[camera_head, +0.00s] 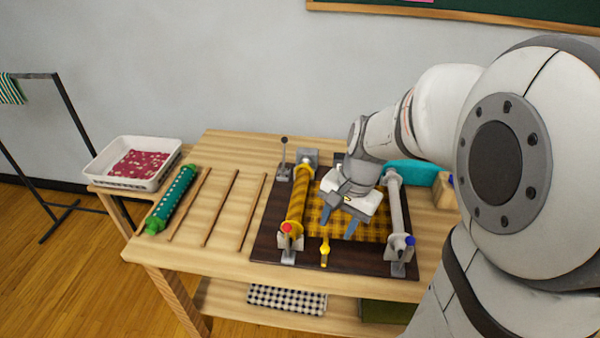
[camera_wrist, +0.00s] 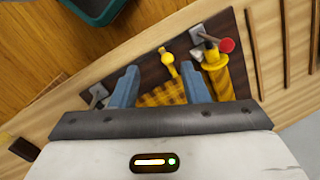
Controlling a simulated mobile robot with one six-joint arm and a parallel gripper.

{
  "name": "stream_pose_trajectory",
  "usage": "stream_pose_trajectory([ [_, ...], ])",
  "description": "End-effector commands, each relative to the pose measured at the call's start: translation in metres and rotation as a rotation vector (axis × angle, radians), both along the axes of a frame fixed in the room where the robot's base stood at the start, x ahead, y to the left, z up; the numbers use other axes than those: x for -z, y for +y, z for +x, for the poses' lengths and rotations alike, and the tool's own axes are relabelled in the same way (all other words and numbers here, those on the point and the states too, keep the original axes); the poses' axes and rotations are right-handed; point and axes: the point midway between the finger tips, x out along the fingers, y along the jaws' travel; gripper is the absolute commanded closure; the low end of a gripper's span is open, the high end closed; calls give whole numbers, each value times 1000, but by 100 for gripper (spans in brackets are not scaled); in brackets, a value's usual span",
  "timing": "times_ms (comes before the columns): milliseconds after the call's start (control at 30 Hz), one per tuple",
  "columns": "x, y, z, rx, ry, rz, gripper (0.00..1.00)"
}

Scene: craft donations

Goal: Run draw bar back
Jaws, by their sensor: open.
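A dark board (camera_head: 270,240) on the wooden table carries a roller device. A yellow roll (camera_head: 297,200) with a red end knob (camera_head: 287,228) is on its left, and a pale grey roller (camera_head: 395,205) with a blue end knob is on its right. Yellow-black plaid cloth (camera_head: 365,227) spans between them. A small yellow handle (camera_head: 324,250) stands at the cloth's front edge; it also shows in the wrist view (camera_wrist: 168,62). I cannot tell which part is the draw bar. My gripper (camera_head: 338,215) is open and empty above the cloth, behind the yellow handle. My arm hides part of the back.
A small upright lever (camera_head: 284,155) stands at the board's back left. Thin wooden sticks (camera_head: 220,208) and a green roll (camera_head: 172,200) lie to the left. A white basket (camera_head: 130,163) is beyond them. A teal object (camera_head: 412,172) is at the back right.

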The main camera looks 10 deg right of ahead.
Motion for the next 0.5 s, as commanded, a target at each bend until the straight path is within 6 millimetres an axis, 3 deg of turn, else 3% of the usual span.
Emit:
stream_pose_trajectory([
  [33, 20, -4, 11, 84, 51, 28, 59],
  [200, 67, -13, 39, 345, 185, 106, 59],
  [300, 86, -17, 49, 453, 240, 134, 59],
  [500, 106, -20, 57, 550, 292, 157, 59],
])
